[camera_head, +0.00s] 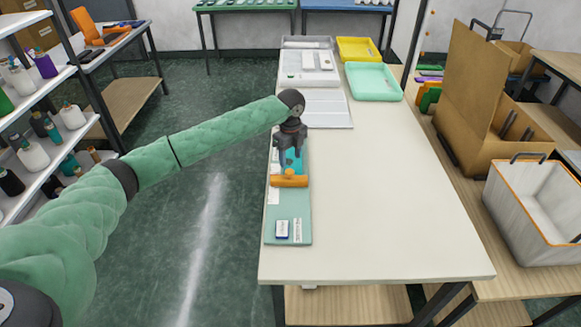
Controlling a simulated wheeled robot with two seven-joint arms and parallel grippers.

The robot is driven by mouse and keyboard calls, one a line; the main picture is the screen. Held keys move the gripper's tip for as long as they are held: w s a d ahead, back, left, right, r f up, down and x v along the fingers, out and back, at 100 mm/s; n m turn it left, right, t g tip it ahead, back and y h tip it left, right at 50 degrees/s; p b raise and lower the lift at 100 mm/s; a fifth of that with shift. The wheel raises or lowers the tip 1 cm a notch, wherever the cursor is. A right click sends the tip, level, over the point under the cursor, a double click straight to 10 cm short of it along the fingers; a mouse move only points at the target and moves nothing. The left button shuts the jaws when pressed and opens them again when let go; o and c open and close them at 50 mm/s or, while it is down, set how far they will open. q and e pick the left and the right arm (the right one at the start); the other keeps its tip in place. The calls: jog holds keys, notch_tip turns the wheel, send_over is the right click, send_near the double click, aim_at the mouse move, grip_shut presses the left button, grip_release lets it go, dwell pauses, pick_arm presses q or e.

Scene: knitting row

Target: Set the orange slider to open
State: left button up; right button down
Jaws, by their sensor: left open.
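The orange slider (290,181) sits across a pale green board (289,212) that lies along the left edge of the white table. Part of the board behind the slider is teal, and small white labels show on its left side and near end. My left gripper (290,160) points down over the board, just behind the slider in the picture. It is open, and I cannot tell whether its fingers touch the slider. The gripper hides part of the board's far section. My right gripper is not in view.
The white table (400,220) is clear to the right of the board. A mint tray (373,82), a yellow tray (358,49) and a grey tray (305,74) stand at its far end. A white bin (537,207) stands to the right, and a bottle shelf stands at left.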

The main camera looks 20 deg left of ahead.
aim_at(289, 171)
pick_arm(q)
jog(key=shift+s+a+f+p, duration=0.1)
jog(key=shift+f+p, duration=0.45)
jog(key=shift+f, duration=0.9)
jog(key=shift+a+f+p, duration=0.1)
jog(key=shift+f+p, duration=0.4)
jog(key=shift+f, duration=0.9)
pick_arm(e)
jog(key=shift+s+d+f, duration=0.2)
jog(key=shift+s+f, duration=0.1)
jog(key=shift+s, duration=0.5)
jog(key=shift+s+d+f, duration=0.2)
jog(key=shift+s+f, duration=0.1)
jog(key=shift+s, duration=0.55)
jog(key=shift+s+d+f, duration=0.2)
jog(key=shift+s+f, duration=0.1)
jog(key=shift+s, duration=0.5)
pick_arm(q)
grip_shut()
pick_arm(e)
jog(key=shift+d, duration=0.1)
